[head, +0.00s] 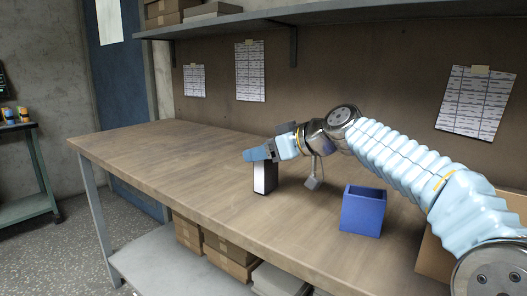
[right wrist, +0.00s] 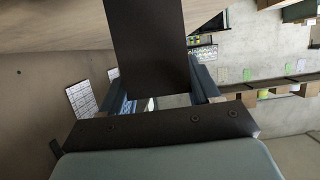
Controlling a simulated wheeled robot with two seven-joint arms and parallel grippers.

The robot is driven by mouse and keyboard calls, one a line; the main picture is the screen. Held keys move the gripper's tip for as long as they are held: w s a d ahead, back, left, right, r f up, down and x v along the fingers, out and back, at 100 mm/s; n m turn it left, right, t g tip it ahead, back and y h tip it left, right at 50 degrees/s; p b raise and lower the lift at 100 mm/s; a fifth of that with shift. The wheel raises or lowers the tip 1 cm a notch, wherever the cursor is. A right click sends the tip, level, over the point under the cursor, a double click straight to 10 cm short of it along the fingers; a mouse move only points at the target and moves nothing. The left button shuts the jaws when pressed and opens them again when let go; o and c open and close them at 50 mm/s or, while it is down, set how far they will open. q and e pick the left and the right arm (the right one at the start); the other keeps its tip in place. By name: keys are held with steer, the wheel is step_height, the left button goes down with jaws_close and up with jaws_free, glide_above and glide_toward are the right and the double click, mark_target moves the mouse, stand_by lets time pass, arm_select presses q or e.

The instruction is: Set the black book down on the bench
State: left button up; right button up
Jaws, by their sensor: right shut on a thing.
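The black book (head: 270,180) stands upright at the middle of the wooden bench (head: 190,165), with a pale side facing left. My right gripper (head: 261,155) is shut on its upper end from above. The book's lower end is at or just above the bench top; I cannot tell whether it touches. In the right wrist view the book (right wrist: 148,42) is a wide dark panel between the fingers. My left gripper is not in view.
A blue open box (head: 362,212) stands on the bench to the right of the book, below my right arm. A shelf (head: 290,15) runs above the back of the bench. Cardboard boxes (head: 215,250) lie on the lower shelf. The bench's left part is clear.

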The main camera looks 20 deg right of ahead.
steer(key=shift+f, duration=0.3)
steer(key=o, duration=1.5)
